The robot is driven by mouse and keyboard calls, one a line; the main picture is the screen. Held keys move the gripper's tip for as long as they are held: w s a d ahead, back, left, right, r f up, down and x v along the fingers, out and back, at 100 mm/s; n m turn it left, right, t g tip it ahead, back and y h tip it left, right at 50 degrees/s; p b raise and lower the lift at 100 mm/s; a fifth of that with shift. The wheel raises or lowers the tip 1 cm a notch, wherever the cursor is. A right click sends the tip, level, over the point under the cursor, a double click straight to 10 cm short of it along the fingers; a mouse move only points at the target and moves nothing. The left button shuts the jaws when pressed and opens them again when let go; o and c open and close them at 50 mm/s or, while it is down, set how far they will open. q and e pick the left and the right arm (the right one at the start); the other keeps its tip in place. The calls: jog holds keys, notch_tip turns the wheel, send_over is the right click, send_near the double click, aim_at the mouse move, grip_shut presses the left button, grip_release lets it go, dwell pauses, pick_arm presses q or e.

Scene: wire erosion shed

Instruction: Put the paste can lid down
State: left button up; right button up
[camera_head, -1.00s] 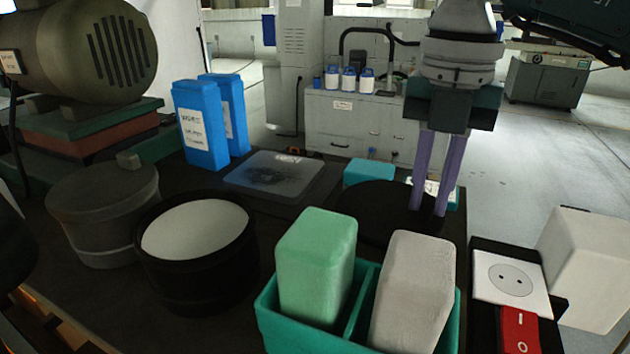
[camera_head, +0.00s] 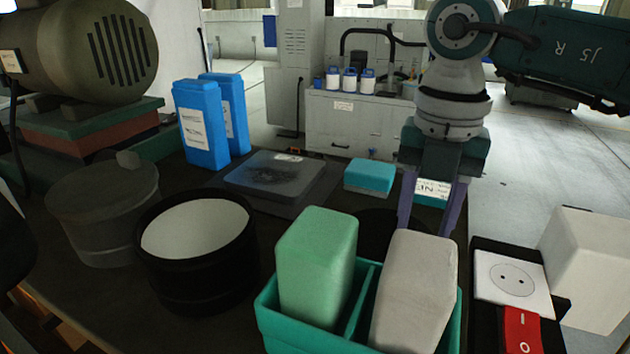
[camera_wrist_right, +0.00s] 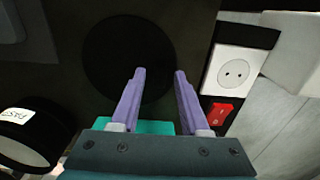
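The paste can lid (camera_head: 372,232) is a flat black disc lying on the dark bench top, partly hidden behind the green and grey blocks in the head view. In the wrist view the lid (camera_wrist_right: 120,55) shows as a full round disc. My right gripper (camera_head: 428,215) is open and empty, pointing down near the lid's right side; its fingertips are partly hidden in the head view. In the wrist view the left fingertip overlaps the disc's edge in the picture. The open paste can (camera_head: 195,285) is black with a pale filling, at left. My left gripper is not in view.
A teal tray (camera_head: 283,338) with a green block (camera_head: 318,265) and a grey block (camera_head: 415,290) stands in front. A switch and socket panel (camera_head: 510,285) is at right.

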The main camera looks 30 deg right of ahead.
jog(key=shift+r, duration=0.3)
notch_tip(320, 180, up, 12)
jog(key=shift+f, duration=0.1)
dwell(0.3)
dwell(0.4)
